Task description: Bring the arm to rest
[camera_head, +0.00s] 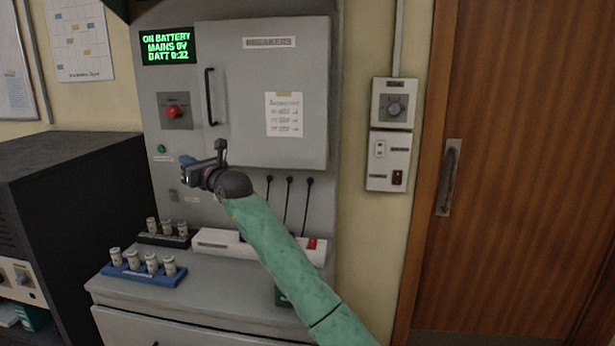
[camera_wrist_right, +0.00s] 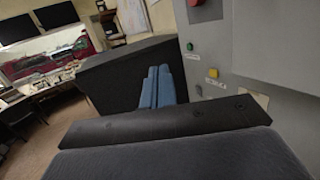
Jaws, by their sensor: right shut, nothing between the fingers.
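My right arm, in a green sleeve, reaches up from the bottom of the head view to the front of the grey breaker cabinet (camera_head: 235,95). My right gripper (camera_head: 186,168) is shut and empty, in front of the panel below the red rotary switch (camera_head: 174,112). In the right wrist view its blue fingers (camera_wrist_right: 157,88) lie together with nothing between them. They point toward the dark cabinet and the room beyond. My left gripper is in neither view.
A blue rack (camera_head: 145,275) and a black rack (camera_head: 163,239) with pale cylinders stand on the ledge beside a white power strip (camera_head: 222,241). A dark cabinet (camera_head: 75,200) stands at left. A wooden door (camera_head: 510,150) is at right. The display (camera_head: 167,46) reads on battery.

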